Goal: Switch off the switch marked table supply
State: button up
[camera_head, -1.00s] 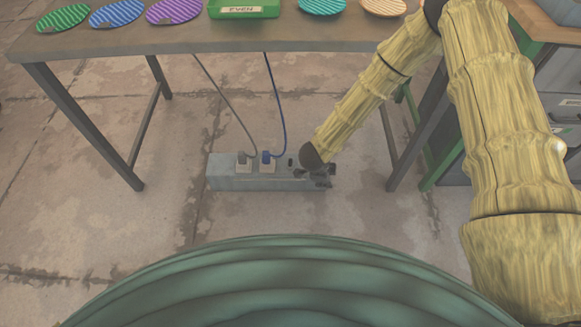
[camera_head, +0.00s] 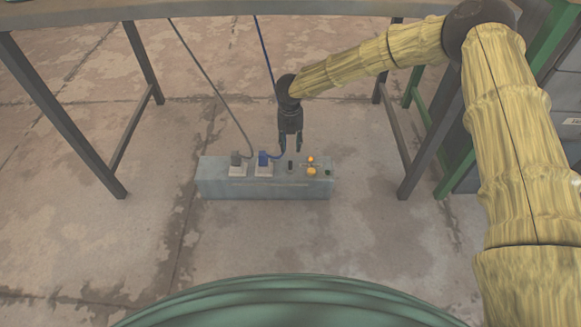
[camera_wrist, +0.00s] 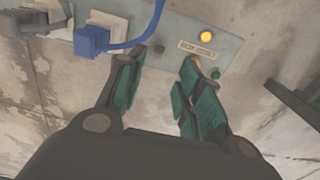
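A grey supply box (camera_head: 225,185) lies on the floor under the table, and part of its top shows in the wrist view (camera_wrist: 235,50). A pale label (camera_wrist: 197,48) is too blurred to read surely. My gripper (camera_head: 291,147) is open and empty, pointing down at the box near the switch. Its fingers (camera_wrist: 163,60) are spread apart; contact with the switch cannot be told.
A grey plug (camera_head: 237,160) and a blue plug (camera_head: 263,160) sit in the box left of the switch, with cords rising to the table (camera_head: 210,8). The blue plug (camera_wrist: 92,41) is close to my left finger. Table legs stand either side; the floor in front is clear.

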aim_at(290, 161)
notch_tip(290, 161, down, 11)
jog(key=b, duration=0.5)
jog(key=shift+w+r, duration=0.1)
grip_shut()
